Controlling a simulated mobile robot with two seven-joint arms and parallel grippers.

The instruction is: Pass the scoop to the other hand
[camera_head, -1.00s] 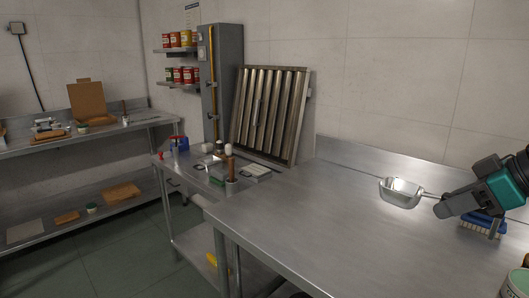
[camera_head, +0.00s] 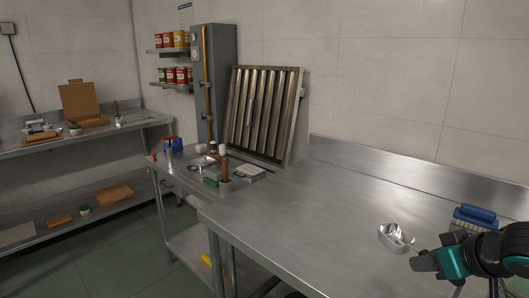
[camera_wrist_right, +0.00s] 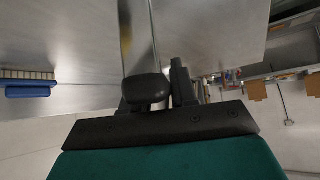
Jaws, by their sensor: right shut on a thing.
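The shiny metal scoop (camera_head: 395,238) shows at the right of the head view, its bowl seen tilted. My right gripper (camera_head: 421,262) comes in from the right edge, just to the right of the bowl. It is shut on the scoop; the grip on the handle is largely hidden in the head view. In the right wrist view the two dark fingers (camera_wrist_right: 164,88) are close together, and I cannot clearly make out the scoop there. My left gripper is not in view.
The steel worktable (camera_head: 310,230) is mostly bare in front. A blue-backed brush (camera_head: 477,214) lies behind my right gripper, and its blue back shows in the wrist view (camera_wrist_right: 28,91). A ribbed metal panel (camera_head: 262,115) leans on the wall. Small items stand on the lower table (camera_head: 178,178) to the left.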

